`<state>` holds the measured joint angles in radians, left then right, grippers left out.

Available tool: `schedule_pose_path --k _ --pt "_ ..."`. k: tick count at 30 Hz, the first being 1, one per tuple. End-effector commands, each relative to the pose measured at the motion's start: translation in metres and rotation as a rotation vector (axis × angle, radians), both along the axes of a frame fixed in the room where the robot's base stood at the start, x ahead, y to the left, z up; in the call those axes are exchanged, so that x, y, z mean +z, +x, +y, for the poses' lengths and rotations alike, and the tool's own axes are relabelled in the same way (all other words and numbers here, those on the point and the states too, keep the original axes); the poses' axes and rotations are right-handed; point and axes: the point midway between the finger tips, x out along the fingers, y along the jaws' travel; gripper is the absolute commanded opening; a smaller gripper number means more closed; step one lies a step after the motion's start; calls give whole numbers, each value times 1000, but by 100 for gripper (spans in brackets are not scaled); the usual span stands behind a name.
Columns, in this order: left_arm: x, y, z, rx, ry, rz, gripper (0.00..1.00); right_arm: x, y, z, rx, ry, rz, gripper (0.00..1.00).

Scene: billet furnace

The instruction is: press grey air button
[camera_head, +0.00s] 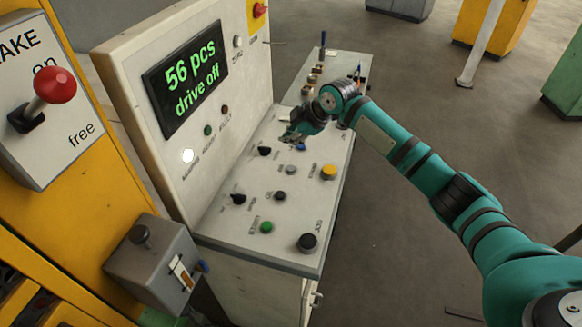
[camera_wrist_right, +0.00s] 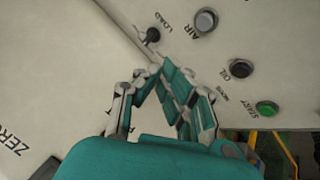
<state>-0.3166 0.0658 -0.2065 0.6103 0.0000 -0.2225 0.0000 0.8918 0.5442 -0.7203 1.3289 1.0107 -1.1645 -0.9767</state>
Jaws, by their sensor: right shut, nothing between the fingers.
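The grey air button (camera_head: 291,170) is a small round grey cap on the sloping white control desk. In the right wrist view, the button (camera_wrist_right: 205,21) sits beside the printed word AIR, near the top edge. My right gripper (camera_head: 291,138) is shut and empty over the far part of the desk, beyond the grey button in the head view. In the wrist view, my gripper (camera_wrist_right: 163,76) lies below and left of the button, apart from it. My left gripper is not in view.
A black LOAD switch (camera_wrist_right: 153,35), a dark OIL button (camera_wrist_right: 241,68) and a green START button (camera_wrist_right: 267,108) are near the air button. A yellow button (camera_head: 329,172) is right of it. The upright panel's display (camera_head: 187,80) reads "56 pcs drive off". A red-knobbed lever (camera_head: 55,85) stands left.

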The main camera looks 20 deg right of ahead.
Motion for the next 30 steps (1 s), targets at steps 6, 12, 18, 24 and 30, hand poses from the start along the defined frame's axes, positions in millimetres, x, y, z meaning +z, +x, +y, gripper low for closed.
schedule_pose_path --k 6,12,18,24,30 --pt "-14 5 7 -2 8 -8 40 -15 0 0 -1 0 0 0" --pt "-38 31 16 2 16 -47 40 -42 0 0 -1 0 0 0" --pt "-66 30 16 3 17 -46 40 -71 0 0 -1 0 0 0" --pt "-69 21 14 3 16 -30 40 -85 0 0 0 0 0 0" --pt "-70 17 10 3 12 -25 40 -88 0 0 0 0 -1 0"
